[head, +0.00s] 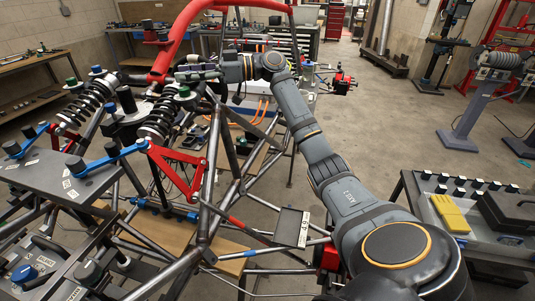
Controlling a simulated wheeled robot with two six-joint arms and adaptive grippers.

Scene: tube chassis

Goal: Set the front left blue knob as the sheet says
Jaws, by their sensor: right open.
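Two black coil-spring dampers stand on the tube chassis. The left damper (92,101) has a blue-green knob (97,70) and a green knob (70,82) near its top. The right damper (162,119) has a green knob (183,92) at its top. A round blue knob (23,273) shows at the bottom left; I cannot tell which knob is the front left one. My right gripper (184,73) is open just above the right damper's top, with its fingers pointing left. A small card (303,231) reading about "4.9" hangs on the chassis. My left gripper is out of view.
Red and grey tubes (212,150) surround the dampers, and a red hoop (180,35) rises behind. Blue levers (113,155) lie at the left. A side bench (412,200) with a yellow item stands right. Open floor lies at the centre right.

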